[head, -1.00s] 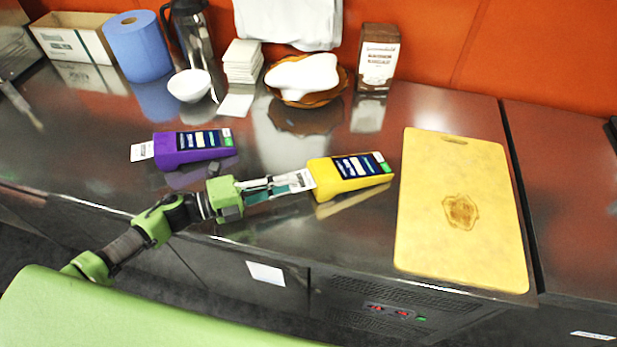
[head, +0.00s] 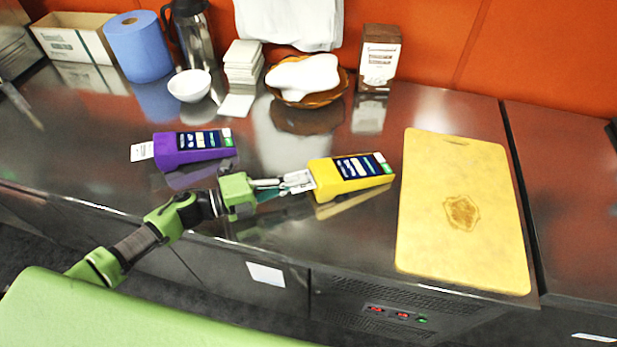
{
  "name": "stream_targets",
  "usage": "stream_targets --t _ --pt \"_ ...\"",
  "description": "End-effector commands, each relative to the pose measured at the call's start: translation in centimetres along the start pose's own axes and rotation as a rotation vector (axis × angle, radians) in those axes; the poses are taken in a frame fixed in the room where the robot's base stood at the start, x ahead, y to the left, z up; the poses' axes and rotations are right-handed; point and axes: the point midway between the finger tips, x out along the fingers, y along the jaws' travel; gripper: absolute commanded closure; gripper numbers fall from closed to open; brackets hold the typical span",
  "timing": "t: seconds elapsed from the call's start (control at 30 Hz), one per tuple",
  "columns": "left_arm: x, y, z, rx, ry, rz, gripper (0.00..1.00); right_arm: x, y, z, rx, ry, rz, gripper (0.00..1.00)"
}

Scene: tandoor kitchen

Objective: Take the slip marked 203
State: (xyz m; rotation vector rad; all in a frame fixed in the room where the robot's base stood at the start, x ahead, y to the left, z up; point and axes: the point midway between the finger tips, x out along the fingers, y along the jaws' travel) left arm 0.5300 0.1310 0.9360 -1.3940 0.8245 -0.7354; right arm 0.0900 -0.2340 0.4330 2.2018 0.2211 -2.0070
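A yellow card machine (head: 348,176) lies on the steel counter, with a white slip (head: 299,181) sticking out of its left end. A purple machine (head: 192,148) lies further left and back, with another white slip (head: 142,151) at its left end. The print on both slips is too small to read, so I cannot tell which is marked 203. My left gripper (head: 289,184) is at the yellow machine's slip, its fingertips overlapping the slip's outer end. Whether the fingers have closed on it is not clear. My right gripper is out of view.
A yellow cutting board (head: 455,240) lies right of the yellow machine. Along the back stand a blue paper roll (head: 138,46), a white bowl (head: 189,85), stacked white napkins (head: 243,62), a brown basket (head: 318,98) and a brown box (head: 379,55). The counter's front edge runs below my arm.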

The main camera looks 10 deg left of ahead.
Motion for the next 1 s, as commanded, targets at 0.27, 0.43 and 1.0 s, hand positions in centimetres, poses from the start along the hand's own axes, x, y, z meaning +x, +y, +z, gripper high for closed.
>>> stream_targets --t 0.27,0.43,1.0 --pt "-1.2 0.1 0.1 0.000 -0.002 0.003 1.00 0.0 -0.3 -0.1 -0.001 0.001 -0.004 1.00" --pt "-1.8 0.1 0.0 -0.001 -0.001 0.002 1.00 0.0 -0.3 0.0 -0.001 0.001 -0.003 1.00" --pt "-4.1 0.1 0.0 0.000 0.000 0.002 1.00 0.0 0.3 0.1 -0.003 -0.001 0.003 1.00"
